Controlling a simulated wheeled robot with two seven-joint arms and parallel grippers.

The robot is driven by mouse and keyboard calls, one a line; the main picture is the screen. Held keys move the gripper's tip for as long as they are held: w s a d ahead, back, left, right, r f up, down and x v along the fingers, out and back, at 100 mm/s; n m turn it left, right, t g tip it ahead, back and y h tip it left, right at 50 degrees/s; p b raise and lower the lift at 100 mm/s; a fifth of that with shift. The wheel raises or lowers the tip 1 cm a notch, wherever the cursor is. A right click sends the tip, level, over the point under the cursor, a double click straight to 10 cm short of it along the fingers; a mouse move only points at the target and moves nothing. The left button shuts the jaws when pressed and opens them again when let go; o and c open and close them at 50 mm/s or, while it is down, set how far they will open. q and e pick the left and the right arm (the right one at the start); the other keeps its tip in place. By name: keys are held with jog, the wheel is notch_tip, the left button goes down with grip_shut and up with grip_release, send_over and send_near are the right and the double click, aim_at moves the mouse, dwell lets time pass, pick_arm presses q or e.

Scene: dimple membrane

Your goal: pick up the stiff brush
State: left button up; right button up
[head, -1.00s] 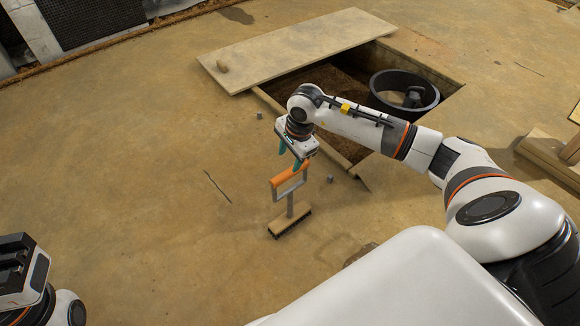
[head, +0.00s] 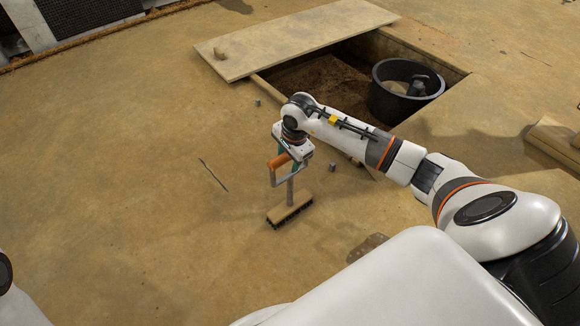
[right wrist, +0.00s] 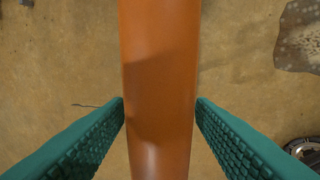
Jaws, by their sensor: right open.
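The stiff brush (head: 289,209) stands upright on the sandy ground, with a wooden block, dark bristles below, a grey stem and frame, and an orange grip bar on top. My right gripper (head: 289,160) is at the top of the brush, pointing down. In the right wrist view the orange grip bar (right wrist: 158,60) runs between the two teal fingers (right wrist: 160,108). My left gripper is out of view.
Behind my right arm is a rectangular pit with a black bucket (head: 385,103) in it. A flat board (head: 290,42) lies along its far left edge. Small grey cubes (head: 333,168) and a thin stick (head: 213,174) lie near the brush. The ground to the left is mostly clear.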

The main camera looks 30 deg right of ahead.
jog(key=shift+w+f, duration=0.1)
jog(key=shift+f, duration=0.3)
jog(key=shift+f, duration=0.25)
dwell(0.4)
grip_shut()
